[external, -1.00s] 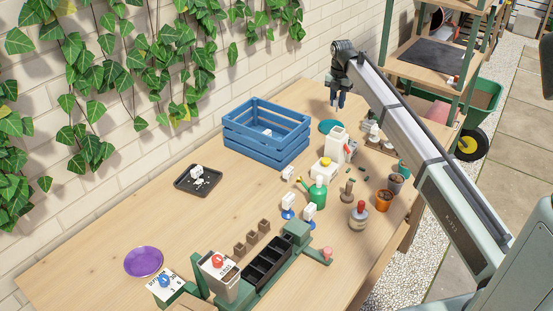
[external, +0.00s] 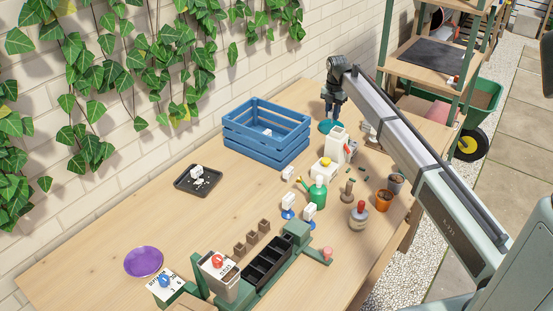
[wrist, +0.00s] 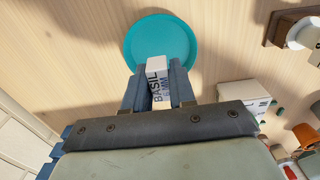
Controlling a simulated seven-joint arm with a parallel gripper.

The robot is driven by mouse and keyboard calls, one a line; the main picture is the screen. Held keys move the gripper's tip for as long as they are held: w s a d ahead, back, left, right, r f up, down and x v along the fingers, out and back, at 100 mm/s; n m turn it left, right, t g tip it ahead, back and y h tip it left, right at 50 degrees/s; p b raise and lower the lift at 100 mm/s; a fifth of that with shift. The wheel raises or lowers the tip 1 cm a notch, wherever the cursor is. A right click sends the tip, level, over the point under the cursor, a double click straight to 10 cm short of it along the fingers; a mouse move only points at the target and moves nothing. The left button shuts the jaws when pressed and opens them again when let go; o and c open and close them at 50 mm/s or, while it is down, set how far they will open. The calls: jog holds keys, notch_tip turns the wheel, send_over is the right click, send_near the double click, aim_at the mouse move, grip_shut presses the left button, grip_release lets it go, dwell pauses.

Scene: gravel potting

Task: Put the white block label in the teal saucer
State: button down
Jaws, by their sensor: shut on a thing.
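The teal saucer (wrist: 160,30) is a round dish on the table in the wrist view; its near edge is partly hidden by the block and fingers. In the external view the teal saucer (external: 327,127) sits at the far end of the table, right of the blue crate. My gripper (wrist: 157,82) is shut on a white block label (wrist: 157,66) printed "BASIL" and "6 MM". In the external view my gripper (external: 330,114) is directly above or at the saucer; the exact height of the block above it is unclear.
The blue slatted crate (external: 266,140) stands left of the saucer. A white container (external: 336,145) stands close in front of it. Pots, a green watering can (external: 317,194) and more white blocks stand nearer. A black tray (external: 198,180) and purple saucer (external: 144,262) lie left.

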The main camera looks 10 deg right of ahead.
jog(key=shift+f, duration=1.3)
jog(key=shift+f, duration=0.15)
jog(key=c, duration=0.9)
grip_release()
jog(key=shift+c, duration=0.2)
notch_tip(320, 180, up, 12)
jog(key=shift+r, duration=0.15)
